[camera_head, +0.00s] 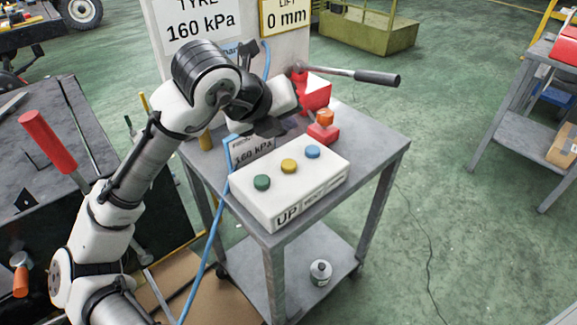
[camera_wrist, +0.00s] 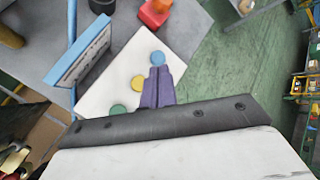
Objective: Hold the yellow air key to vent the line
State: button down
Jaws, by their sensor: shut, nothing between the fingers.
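The yellow air key (camera_head: 289,166) is a round yellow button on top of a white control box (camera_head: 318,188) marked "UP". It stands between a green key (camera_head: 262,182) and a blue key (camera_head: 312,151). In the wrist view the yellow key (camera_wrist: 137,82) lies just left of the fingers, uncovered. My gripper (camera_wrist: 157,70) is shut and empty, its two purple fingers side by side over the box. In the head view the gripper is above and behind the box, apart from the yellow key. How high the fingertips are over the box I cannot tell exactly.
The box stands on a grey trolley (camera_head: 385,150). A red-handled lever (camera_head: 47,135) stands at left.

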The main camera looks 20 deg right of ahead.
aim_at(286, 166)
notch_tip(286, 166, down, 7)
jog(key=b, duration=0.5)
dwell(1.8)
jog(key=shift+f, duration=0.4)
jog(key=shift+f+b, duration=0.55)
jog(key=shift+b, duration=0.15)
dwell(0.4)
dwell(1.3)
jog(key=shift+r+p, duration=0.8)
jog(key=shift+r, duration=0.2)
jog(key=shift+r+p, duration=2)
jog(key=shift+r, duration=0.5)
